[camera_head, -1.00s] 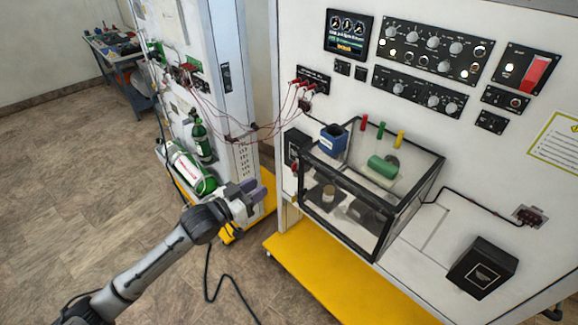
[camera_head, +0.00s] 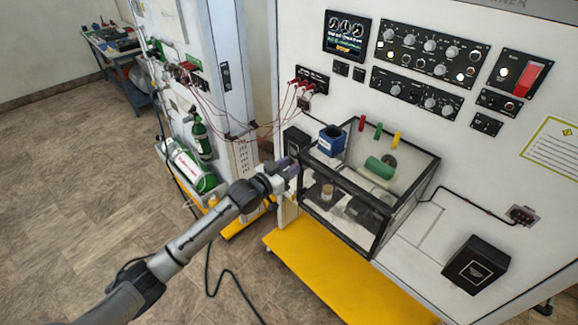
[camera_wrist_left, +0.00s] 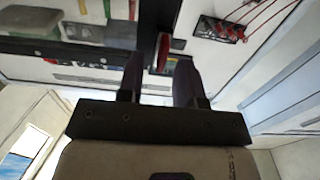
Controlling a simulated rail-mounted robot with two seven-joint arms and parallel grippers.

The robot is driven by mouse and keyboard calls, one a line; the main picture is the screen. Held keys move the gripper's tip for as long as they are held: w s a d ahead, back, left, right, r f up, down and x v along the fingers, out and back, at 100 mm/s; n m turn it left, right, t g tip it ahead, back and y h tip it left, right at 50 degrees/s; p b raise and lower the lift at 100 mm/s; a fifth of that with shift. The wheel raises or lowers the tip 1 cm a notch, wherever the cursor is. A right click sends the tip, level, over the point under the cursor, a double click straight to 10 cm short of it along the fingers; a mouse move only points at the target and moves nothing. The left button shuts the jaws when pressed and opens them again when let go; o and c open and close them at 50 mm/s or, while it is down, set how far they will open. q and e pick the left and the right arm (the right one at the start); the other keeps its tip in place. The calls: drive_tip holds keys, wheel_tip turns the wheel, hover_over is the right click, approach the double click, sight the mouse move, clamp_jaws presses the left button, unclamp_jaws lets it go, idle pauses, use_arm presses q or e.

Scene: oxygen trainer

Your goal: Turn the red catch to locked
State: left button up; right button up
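The red catch (camera_wrist_left: 163,52) shows in the left wrist view as a red, upright piece beside a dark frame post. It lies between or just beyond the tips of my left gripper's two dark purple fingers (camera_wrist_left: 160,64), which stand apart; I cannot tell whether they touch it. In the head view my left gripper (camera_head: 292,166) is at the left front corner of the clear, dark-framed box (camera_head: 345,213) and hides the catch there. My right gripper is not in view.
The box holds a green block (camera_head: 380,166), and a blue container (camera_head: 331,138) stands at its back left. Red wires (camera_head: 270,125) hang from the panel to the left. A yellow platform (camera_head: 325,275) lies below the box. Floor at left is open.

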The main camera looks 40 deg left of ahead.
use_arm(q)
drive_tip(key=shift+c, duration=0.4)
clamp_jaws()
drive_tip(key=m, duration=0.6)
drive_tip(key=d+f+m, duration=0.1)
drive_tip(key=m, duration=1)
drive_tip(key=shift+d+f+m, duration=0.4)
idle(0.5)
